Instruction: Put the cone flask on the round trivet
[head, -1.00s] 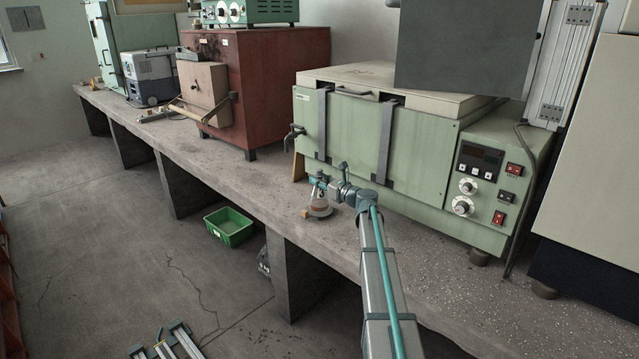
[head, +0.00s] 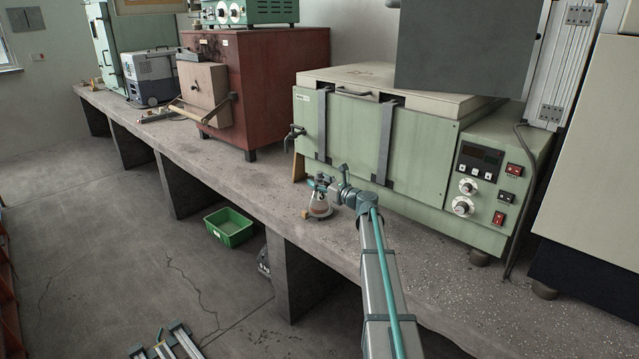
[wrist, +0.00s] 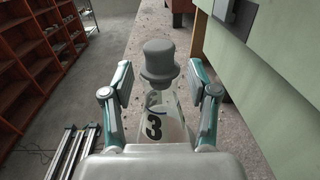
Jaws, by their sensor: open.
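The cone flask (head: 319,208) stands upright on the concrete bench, in front of the green oven. In the wrist view the flask (wrist: 165,124) is clear glass with a black 3 on it and a large grey stopper (wrist: 158,62) on top. My gripper (wrist: 158,88) is open, with one finger on each side of the flask's upper part and gaps showing to both fingers. In the head view my gripper (head: 321,184) is at the top of the flask and partly covers it. I cannot make out the round trivet in either view.
A small tan piece (head: 306,214) lies just left of the flask. The green oven (head: 375,145) stands close behind. The bench's front edge is near. Bare bench (head: 235,172) stretches to the left, with a red-brown cabinet (head: 265,90) behind it.

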